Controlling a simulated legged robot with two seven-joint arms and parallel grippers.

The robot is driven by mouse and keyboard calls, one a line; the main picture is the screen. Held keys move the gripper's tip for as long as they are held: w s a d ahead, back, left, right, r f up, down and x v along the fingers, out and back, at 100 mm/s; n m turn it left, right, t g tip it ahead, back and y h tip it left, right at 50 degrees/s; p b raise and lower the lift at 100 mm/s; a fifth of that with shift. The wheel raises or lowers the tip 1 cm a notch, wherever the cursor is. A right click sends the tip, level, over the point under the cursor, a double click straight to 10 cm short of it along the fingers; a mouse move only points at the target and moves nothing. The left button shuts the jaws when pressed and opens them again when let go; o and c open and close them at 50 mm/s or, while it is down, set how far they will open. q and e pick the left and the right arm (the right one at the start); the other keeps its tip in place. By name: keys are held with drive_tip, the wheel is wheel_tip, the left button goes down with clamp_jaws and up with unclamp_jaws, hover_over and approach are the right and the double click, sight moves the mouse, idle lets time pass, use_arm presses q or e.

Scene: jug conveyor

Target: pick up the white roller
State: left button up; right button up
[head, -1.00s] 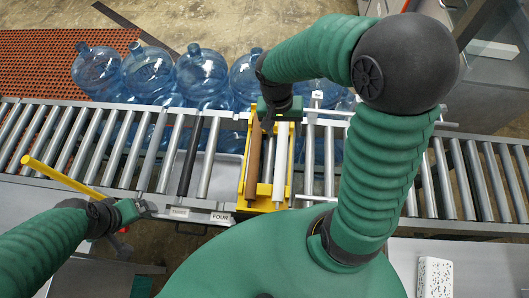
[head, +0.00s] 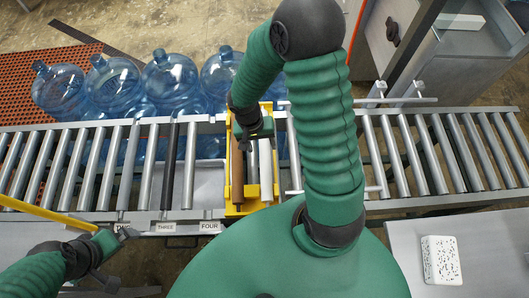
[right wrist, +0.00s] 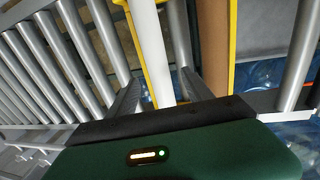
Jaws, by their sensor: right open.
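The white roller (head: 265,166) lies in the yellow frame (head: 234,209) on the conveyor, beside a brown roller (head: 238,172). In the right wrist view the white roller (right wrist: 150,50) runs between my two grey fingers. My right gripper (head: 251,143) is open over the far part of the white roller; whether a finger touches it I cannot tell. The roller's far end is hidden by my gripper in the head view. My left gripper (head: 122,236) is at lower left, near a yellow bar (head: 45,212); its jaws are unclear.
Metal conveyor rollers (head: 411,150) run across the view, with one black roller (head: 170,165) left of the yellow frame. Several blue jugs (head: 172,80) stand behind. Labels such as FOUR (head: 209,227) line the front edge. A white speckled block (head: 440,259) lies on the right table.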

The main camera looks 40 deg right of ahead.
sight(264, 151)
drive_tip(key=f, duration=0.2)
drive_tip(key=s+f, duration=0.1)
drive_tip(key=f, duration=0.1)
drive_tip(key=shift+d, duration=0.15)
drive_tip(key=shift+w+d+f, duration=0.15)
clamp_jaws()
